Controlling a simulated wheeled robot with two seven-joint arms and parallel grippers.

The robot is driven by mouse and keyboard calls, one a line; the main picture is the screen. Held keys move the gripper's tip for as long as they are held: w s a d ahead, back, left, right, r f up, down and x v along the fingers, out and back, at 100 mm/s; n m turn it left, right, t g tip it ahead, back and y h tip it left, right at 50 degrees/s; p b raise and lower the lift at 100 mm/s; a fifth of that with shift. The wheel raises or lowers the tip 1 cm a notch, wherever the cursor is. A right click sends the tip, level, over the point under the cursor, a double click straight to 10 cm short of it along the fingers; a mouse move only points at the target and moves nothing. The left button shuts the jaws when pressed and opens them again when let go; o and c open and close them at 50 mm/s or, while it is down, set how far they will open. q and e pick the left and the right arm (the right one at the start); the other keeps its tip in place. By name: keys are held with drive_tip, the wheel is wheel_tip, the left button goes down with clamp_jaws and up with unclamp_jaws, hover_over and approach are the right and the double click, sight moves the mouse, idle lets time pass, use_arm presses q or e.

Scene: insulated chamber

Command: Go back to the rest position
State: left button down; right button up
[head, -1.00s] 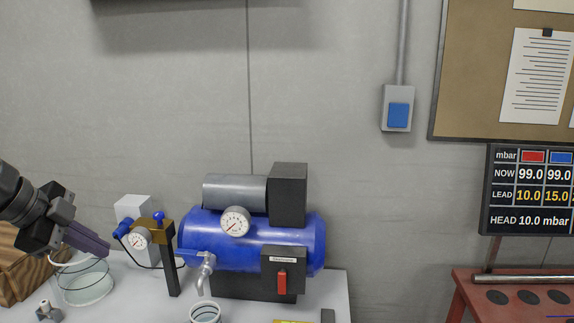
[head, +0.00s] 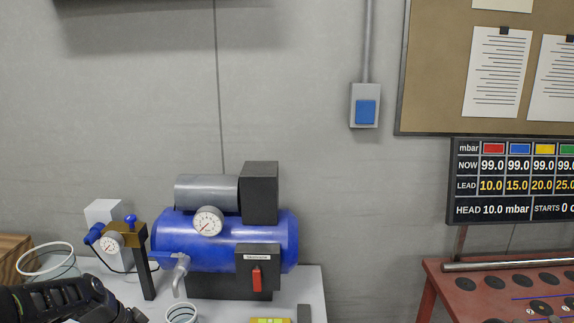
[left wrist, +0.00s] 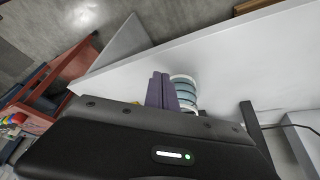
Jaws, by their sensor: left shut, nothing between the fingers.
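My left arm reaches in at the lower left of the head view, and its gripper is below that frame. In the left wrist view my left gripper (left wrist: 160,90) shows its purple fingers closed together and empty. Behind them is a clear jar (left wrist: 184,92) with a pale rim, beyond the fingers; I cannot tell the gap. My right gripper is in neither view.
A blue tank (head: 223,241) with a gauge and tap stands on the white bench (head: 314,290). A small jar (head: 182,314) sits below the tap. A red table (head: 435,275) stands at right under a display (head: 515,210).

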use_arm(q)
drive_tip(key=s+d+f+n+g, duration=0.15)
drive_tip(key=s+d+f, duration=0.25)
drive_tip(key=f, duration=0.4)
drive_tip(key=s+d+f+n, duration=0.2)
drive_tip(key=s+d+f, duration=0.2)
drive_tip(key=f, duration=0.3)
drive_tip(key=s+d+f+n+g, duration=0.1)
drive_tip(key=s+d+f+n, duration=0.1)
drive_tip(key=s+d+f, duration=0.45)
drive_tip(key=s+d+f+n+g+h, duration=0.1)
drive_tip(key=s+d+f+n, duration=0.25)
drive_tip(key=s, duration=0.45)
drive_tip(key=s+d+f+n, duration=0.2)
drive_tip(key=s+d+f, duration=0.25)
drive_tip(key=s, duration=0.35)
drive_tip(key=w+d+f+m+b, duration=0.1)
drive_tip(key=w+d+f+b, duration=0.2)
drive_tip(key=b, duration=0.5)
wheel_tip(320, 180, down, 3)
drive_tip(key=shift+w+d+r+m+t+b, duration=0.15)
drive_tip(key=shift+w+m+t+b, duration=0.2)
drive_tip(key=shift+w, duration=0.3)
